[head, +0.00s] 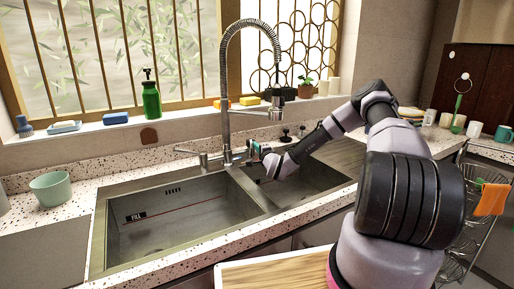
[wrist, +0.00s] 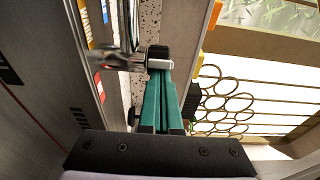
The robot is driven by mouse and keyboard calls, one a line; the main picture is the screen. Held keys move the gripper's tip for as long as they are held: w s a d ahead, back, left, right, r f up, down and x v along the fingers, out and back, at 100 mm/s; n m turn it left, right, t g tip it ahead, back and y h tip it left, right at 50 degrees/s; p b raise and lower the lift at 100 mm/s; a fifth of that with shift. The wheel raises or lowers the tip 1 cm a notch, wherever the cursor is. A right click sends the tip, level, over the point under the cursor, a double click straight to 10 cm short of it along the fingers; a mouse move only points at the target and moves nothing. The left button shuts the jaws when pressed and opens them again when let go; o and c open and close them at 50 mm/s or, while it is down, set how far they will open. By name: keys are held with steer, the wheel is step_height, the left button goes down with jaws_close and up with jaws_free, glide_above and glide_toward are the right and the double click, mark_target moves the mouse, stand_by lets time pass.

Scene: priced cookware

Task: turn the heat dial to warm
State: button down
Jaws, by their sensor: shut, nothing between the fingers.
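My gripper (wrist: 161,88) has teal fingers lying together, with nothing between them. In the head view it (head: 257,149) is low behind the sink, just right of the tap's base, partly hidden by my wrist. In the wrist view a black and chrome cylinder (wrist: 159,57) is at the fingertips, joined to a chrome fitting (wrist: 108,56) at left; I cannot tell whether the fingers touch it. Small black knobs (head: 285,133) stand on the counter behind the right basin.
A tall spring tap (head: 226,95) rises behind the double sink (head: 170,222). The windowsill holds a green bottle (head: 151,100), sponges and a plant (head: 305,88). A green bowl (head: 51,189) stands at left. Mugs and a rack (head: 470,225) are at right. A wooden board (head: 275,273) is in front.

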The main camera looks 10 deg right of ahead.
steer(key=shift+s+a, duration=0.1)
steer(key=shift+a, duration=0.7)
stand_by(0.4)
